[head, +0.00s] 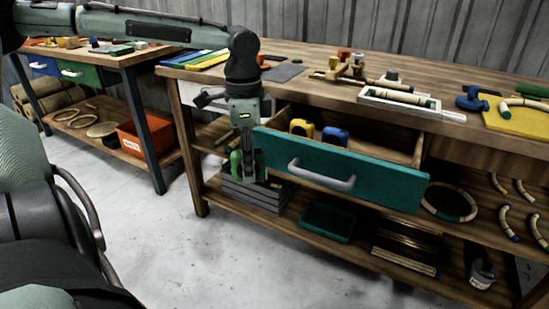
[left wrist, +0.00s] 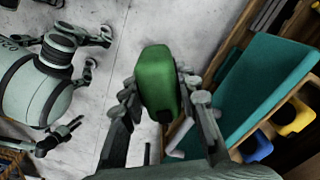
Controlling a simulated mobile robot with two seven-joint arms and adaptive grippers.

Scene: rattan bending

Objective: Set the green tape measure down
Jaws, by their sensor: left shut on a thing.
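The green tape measure (left wrist: 160,84) is between the fingers of my left gripper (left wrist: 158,95) in the left wrist view. In the head view the tape measure (head: 236,163) shows partly, low in my left gripper (head: 248,165), which points down at the left end of the open teal drawer (head: 335,170). The gripper is shut on it, and it hangs in front of the workbench, above the lower shelf. My right gripper is not seen in the head view; in the left wrist view it is unclear which of my parts show at the left.
A yellow tape measure (head: 301,128) and a blue one (head: 335,136) lie in the open drawer. Grey stacked slabs (head: 258,194) and a teal tray (head: 327,222) are on the lower shelf. The bench top (head: 300,92) holds tools and a white tray (head: 412,104).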

